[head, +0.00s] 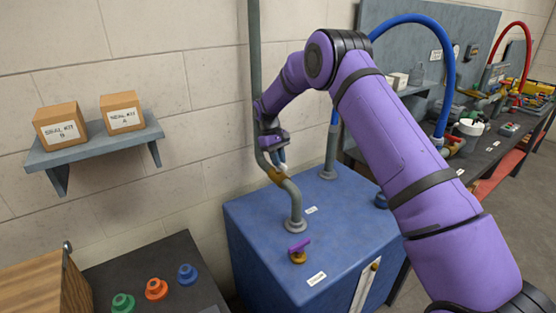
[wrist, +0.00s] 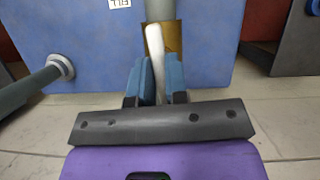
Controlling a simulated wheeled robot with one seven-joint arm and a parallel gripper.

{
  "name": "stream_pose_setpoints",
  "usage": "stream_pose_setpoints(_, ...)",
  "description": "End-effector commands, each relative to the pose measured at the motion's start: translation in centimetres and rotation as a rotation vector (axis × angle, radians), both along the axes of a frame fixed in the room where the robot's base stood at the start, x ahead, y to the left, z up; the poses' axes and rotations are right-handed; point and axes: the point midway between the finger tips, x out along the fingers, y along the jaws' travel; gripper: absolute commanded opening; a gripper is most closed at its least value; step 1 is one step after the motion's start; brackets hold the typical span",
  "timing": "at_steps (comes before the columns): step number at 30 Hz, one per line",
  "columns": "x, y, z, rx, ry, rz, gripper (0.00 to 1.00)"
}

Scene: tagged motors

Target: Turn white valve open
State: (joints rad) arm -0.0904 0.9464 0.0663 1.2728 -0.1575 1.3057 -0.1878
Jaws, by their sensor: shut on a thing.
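The white valve has a white lever handle (wrist: 153,42) and a brass body (wrist: 174,40) on a grey pipe. In the head view its brass body (head: 276,175) sits where the pipe bends above the blue tank, and a bit of white handle (head: 282,156) shows beside my gripper (head: 277,150). In the wrist view the blue fingers of my gripper (wrist: 156,85) are shut on the handle, one on each side. The handle slants slightly across the pipe direction there. Its lower end is hidden between the fingers.
The blue tank (head: 250,220) stands below, with a purple-handled valve (head: 299,248) on top. A second pipe (head: 328,160) rises behind. A wall shelf (head: 90,145) with two seal kit boxes is at left. Green, orange and blue knobs (head: 156,289) lie on a dark bench. A cluttered workbench (head: 490,145) is at right.

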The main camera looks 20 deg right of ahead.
Motion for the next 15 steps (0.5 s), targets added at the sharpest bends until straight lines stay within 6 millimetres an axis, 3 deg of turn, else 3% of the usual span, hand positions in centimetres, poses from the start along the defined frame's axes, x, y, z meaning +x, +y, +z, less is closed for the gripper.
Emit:
stream_pose_setpoints(1,-0.42,-0.26,-0.72,-0.005,0.016,-0.024,0.00)
stream_pose_setpoints(15,-0.40,-0.23,-0.70,-0.004,0.017,-0.103,0.00)
